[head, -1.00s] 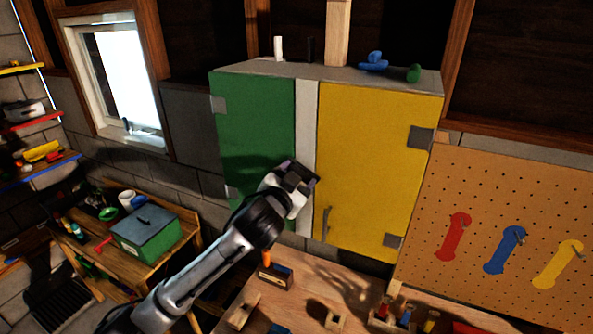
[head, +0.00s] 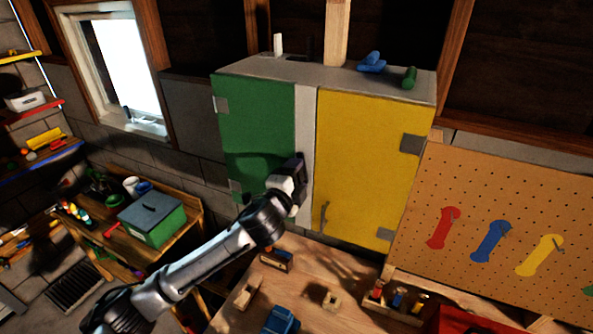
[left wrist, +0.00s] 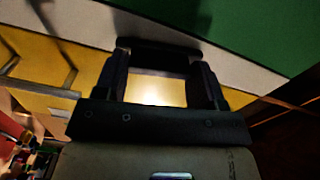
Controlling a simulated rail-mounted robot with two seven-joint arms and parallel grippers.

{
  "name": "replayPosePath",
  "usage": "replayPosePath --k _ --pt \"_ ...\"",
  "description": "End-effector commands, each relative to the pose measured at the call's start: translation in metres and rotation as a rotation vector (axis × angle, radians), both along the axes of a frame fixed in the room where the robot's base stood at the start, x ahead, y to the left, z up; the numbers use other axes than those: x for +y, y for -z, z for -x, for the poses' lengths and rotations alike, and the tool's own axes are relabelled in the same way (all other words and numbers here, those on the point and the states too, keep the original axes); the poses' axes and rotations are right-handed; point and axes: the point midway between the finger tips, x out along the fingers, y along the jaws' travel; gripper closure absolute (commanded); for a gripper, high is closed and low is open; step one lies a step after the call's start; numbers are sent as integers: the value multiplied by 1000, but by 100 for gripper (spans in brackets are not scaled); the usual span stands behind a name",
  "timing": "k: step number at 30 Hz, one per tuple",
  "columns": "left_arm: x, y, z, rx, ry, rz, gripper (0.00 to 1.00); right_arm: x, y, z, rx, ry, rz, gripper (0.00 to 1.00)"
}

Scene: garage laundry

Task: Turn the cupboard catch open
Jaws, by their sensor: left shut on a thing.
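The cupboard has a green door (head: 258,130) on the left, a pale centre strip (head: 306,115) and a yellow door (head: 370,160) on the right. Both doors look closed. My left gripper (head: 300,165) is at the pale strip, beside the green door's edge. In the left wrist view, a dark bar (left wrist: 158,56), seemingly the catch, lies across between the fingertips against the strip. The left gripper is shut on it. In the head view the gripper hides the catch. My right gripper is in neither view.
A bar handle (head: 325,217) stands out from the yellow door, right of my gripper. A workbench (head: 310,270) with wooden blocks lies below. A pegboard (head: 500,200) with coloured tools is at the right. A green toolbox (head: 152,220) sits on the left bench.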

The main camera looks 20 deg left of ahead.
Motion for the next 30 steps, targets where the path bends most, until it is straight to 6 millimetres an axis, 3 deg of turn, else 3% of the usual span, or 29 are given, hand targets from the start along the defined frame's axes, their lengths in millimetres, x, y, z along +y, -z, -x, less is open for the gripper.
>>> replayPosePath --k 12,30 --pt "0 0 0 -12 -2 -178 60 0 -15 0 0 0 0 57" --pt "0 1 0 -14 -2 -208 60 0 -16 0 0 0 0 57"
